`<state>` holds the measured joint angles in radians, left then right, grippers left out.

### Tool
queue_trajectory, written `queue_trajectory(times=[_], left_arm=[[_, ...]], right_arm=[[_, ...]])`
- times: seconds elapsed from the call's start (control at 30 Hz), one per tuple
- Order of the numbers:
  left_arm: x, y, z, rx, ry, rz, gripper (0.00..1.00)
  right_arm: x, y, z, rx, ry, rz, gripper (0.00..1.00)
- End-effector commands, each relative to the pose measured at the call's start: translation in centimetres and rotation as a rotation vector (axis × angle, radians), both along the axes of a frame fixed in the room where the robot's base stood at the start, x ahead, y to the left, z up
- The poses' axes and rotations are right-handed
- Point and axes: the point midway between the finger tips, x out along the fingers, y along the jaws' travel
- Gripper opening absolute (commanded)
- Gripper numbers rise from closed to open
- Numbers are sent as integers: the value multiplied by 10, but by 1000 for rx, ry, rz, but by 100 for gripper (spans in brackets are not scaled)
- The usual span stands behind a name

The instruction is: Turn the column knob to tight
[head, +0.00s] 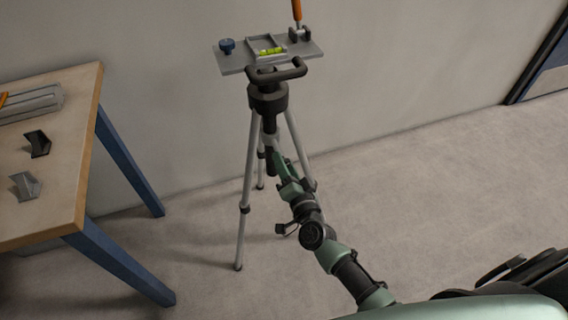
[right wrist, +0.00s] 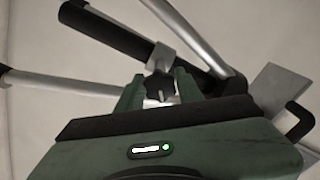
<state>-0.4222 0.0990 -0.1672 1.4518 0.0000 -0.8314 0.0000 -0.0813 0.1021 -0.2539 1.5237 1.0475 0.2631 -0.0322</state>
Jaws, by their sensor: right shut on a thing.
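The column knob (right wrist: 159,85) is a small dark lobed knob on a grey collar of the tripod, seen in the right wrist view. My right gripper (right wrist: 160,92) is shut on it, with one green finger on each side. In the head view the right gripper (head: 279,160) reaches up to the tripod (head: 268,100) just below its black head, between the legs. The knob is hidden there behind the gripper. I cannot read the knob's turn or any tight mark. My left gripper is not in view.
The tripod carries a grey plate (head: 232,63) with a blue knob (head: 227,46), a yellow-green level vial (head: 271,51) and an orange-handled lever (head: 297,12). A black handle (head: 277,74) sticks out in front. A wooden table (head: 68,190) with brackets stands left. The floor at right is clear.

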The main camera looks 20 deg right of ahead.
Motion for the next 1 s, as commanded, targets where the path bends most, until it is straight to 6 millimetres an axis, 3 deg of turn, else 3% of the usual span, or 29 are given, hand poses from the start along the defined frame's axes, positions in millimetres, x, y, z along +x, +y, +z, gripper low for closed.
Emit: queue_trajectory(times=[0.6, 1.0], left_arm=[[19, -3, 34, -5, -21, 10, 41], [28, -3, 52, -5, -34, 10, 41]], right_arm=[[0, 0, -1, 568, 20, -1, 0], [0, 0, -1, 790, 28, -1, 0]])
